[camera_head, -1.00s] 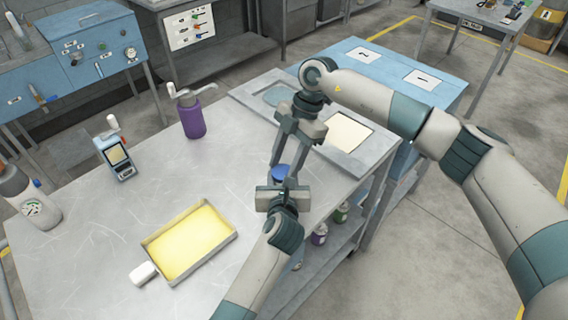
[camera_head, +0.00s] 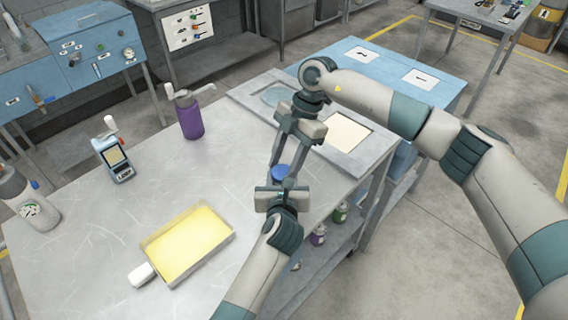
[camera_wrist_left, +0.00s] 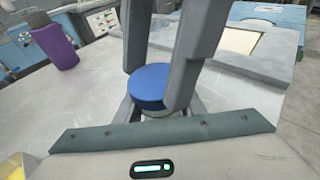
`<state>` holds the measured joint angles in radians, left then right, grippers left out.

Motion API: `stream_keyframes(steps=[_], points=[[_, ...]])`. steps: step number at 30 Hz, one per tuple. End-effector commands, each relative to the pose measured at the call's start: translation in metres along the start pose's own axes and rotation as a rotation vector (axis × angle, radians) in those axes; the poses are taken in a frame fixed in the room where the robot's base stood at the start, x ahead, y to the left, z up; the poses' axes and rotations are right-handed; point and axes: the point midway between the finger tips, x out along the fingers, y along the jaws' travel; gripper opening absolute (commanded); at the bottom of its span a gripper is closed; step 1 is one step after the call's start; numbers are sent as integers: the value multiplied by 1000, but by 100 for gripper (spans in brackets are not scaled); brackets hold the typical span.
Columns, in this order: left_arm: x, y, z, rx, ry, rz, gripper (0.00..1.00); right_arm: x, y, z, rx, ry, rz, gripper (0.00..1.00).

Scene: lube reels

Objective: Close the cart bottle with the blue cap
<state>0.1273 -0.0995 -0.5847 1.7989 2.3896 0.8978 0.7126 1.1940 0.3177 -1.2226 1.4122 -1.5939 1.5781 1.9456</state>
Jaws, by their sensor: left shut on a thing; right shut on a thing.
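The blue cap (camera_head: 280,171) sits above the table near its right edge. It also shows in the left wrist view (camera_wrist_left: 149,85), on top of a pale bottle (camera_wrist_left: 158,113) that is mostly hidden. I cannot tell how tightly it is seated. My right gripper (camera_head: 282,166) reaches down from above and is shut on the blue cap, one finger on each side. My left gripper (camera_head: 281,186) comes in low from the front and is shut on the bottle below the cap. Its fingers are largely hidden.
A yellow-filled tray (camera_head: 187,245) with a white block (camera_head: 141,275) beside it lies on the table's front left. A purple pump bottle (camera_head: 190,116), a small meter device (camera_head: 116,160) and a grey bottle (camera_head: 30,200) stand farther left. The table's middle is clear.

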Motion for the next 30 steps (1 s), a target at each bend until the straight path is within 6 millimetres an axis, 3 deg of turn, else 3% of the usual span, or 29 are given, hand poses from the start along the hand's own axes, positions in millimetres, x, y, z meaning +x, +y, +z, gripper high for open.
stream_keyframes(steps=[1,30], points=[[1,2,10,-6,-19,3,0,8,-6,0,2,2,-22,23],[1,2,10,-6,-19,3,0,18,-5,5,7,-3,-15,23]])
